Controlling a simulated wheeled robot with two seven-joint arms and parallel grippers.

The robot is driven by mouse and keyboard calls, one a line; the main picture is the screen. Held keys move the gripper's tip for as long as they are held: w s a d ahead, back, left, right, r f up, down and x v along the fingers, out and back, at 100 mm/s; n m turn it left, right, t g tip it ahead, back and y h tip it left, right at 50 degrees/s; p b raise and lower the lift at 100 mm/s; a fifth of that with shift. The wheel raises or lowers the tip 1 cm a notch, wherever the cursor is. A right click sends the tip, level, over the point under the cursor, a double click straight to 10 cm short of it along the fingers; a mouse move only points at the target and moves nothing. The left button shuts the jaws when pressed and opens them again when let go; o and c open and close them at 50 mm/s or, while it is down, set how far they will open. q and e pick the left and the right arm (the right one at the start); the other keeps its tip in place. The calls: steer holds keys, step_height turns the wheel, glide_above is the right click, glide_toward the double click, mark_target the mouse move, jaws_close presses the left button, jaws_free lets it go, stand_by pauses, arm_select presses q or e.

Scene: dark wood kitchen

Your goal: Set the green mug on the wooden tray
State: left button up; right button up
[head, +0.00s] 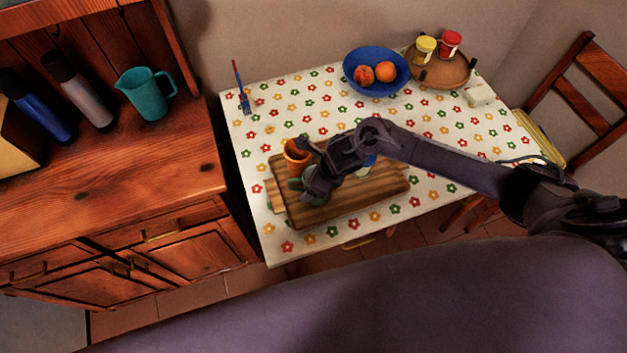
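The wooden tray (370,206) lies on the flower-patterned tablecloth near the table's front left. A small green piece, which looks like the green mug (295,184), shows over the tray's left part, mostly hidden by my gripper. My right gripper (308,187) comes in from the right and reaches down over the tray's left half, right at the mug. Its fingers overlap the mug in the picture, and I cannot tell whether they are closed on it or whether the mug touches the tray. My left gripper is not in view.
An orange cup (296,157) stands just behind my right gripper. A blue and white item is partly hidden behind the gripper. A blue bowl (350,75) with fruit and a round wooden board (440,75) with two jars stand at the back. A teal pitcher (148,95) stands on the left cabinet.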

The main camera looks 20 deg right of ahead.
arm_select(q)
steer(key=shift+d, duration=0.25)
arm_select(e)
steer(key=shift+f, duration=0.1)
steer(key=shift+f+b, duration=0.2)
steer(key=shift+b, duration=0.1)
steer(key=o, duration=1.2)
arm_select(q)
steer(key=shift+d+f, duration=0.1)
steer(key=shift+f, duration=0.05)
arm_select(e)
steer(key=shift+r, duration=0.1)
steer(key=shift+r+p, duration=0.25)
steer(key=shift+p, duration=0.1)
arm_select(q)
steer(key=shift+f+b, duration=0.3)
steer(key=shift+b, duration=0.25)
arm_select(e)
steer(key=v, duration=1.1)
steer(key=shift+s+d+r, duration=0.15)
steer(key=shift+d+r, duration=0.05)
steer(key=shift+r, duration=0.1)
